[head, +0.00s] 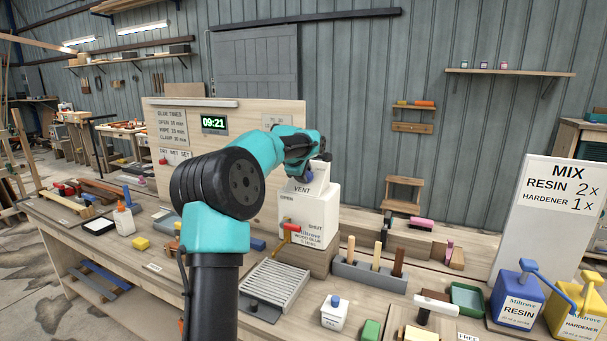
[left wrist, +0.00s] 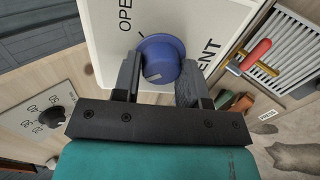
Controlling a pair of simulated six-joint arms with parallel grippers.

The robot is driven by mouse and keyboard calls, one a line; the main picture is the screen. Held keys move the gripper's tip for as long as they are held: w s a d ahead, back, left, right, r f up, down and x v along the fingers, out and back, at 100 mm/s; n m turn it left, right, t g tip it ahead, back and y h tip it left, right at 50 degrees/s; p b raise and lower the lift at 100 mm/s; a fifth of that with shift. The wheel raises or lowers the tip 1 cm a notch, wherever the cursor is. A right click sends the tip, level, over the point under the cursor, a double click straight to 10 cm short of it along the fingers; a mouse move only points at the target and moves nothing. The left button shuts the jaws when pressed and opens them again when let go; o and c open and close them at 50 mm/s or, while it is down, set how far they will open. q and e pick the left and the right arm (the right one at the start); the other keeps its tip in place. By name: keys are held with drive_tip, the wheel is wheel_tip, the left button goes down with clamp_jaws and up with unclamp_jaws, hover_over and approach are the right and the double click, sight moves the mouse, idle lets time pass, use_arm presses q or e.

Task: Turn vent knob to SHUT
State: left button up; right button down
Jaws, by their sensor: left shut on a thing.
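My left gripper (left wrist: 158,82) is shut on the knob, with one dark finger on each side. In the head view the white glue container (head: 308,218) stands on a wooden block, lettered VENT, OPEN and SHUT. My left gripper (head: 308,172) is at its top and largely hides the knob there. My right gripper is not in view.
A red-handled tool (head: 289,230) is at the container's front. A slatted grey rack (head: 273,284) lies before it. A grey holder (head: 370,275) with wooden pegs stands to the right. Blue resin (head: 516,297) and yellow hardener (head: 573,313) containers are at the far right.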

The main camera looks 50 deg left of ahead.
use_arm(q)
drive_tip(key=shift+n, duration=0.9)
drive_tip(key=o, duration=0.9)
drive_tip(key=shift+o, duration=0.2)
drive_tip(key=v, duration=1.7)
drive_tip(key=shift+r, duration=0.15)
drive_tip(key=shift+s, duration=0.1)
